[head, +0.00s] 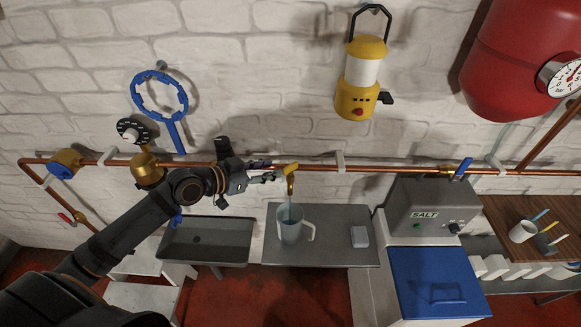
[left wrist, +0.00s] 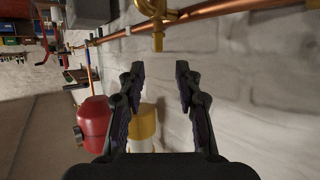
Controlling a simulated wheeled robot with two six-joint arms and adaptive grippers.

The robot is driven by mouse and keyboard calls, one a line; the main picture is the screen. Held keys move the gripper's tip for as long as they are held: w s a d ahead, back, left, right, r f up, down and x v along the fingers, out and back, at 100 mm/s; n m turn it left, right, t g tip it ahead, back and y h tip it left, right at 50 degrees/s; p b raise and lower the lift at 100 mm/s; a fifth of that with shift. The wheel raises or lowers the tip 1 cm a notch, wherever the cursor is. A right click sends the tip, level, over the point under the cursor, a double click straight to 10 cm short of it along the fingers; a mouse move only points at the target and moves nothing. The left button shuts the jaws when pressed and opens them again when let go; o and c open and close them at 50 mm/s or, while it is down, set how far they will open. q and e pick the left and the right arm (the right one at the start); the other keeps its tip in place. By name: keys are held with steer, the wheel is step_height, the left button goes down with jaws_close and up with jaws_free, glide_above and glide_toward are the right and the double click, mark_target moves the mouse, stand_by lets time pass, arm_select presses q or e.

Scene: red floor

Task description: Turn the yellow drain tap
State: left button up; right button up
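The yellow drain tap (head: 291,170) hangs on the copper pipe, its brass spout pointing down. It also shows in the left wrist view (left wrist: 157,22), at the top beyond the fingertips. A clear jug (head: 291,229) stands on the grey counter (head: 340,250) below the tap. A thin pale streak runs from the spout to the jug and looks like water. My left gripper (head: 272,178) comes in from the left, with its fingertips just left of the tap. In the left wrist view the gripper (left wrist: 160,76) is open and empty, its fingers apart. My right gripper is out of view.
The copper pipe (head: 400,170) runs along the white brick wall. A yellow lantern (head: 360,95) hangs above it. A blue ring (head: 135,95) hangs left. A sink (head: 205,250) lies below my left arm. A grey salt unit (head: 430,198) stands right of the counter.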

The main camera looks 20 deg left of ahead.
mark_target(290, 165)
arm_select(q)
steer(key=shift+p+x, duration=0.65)
steer(key=shift+x, duration=3.5)
steer(key=shift+s, duration=0.1)
steer(key=shift+c, duration=0.3)
jaws_close()
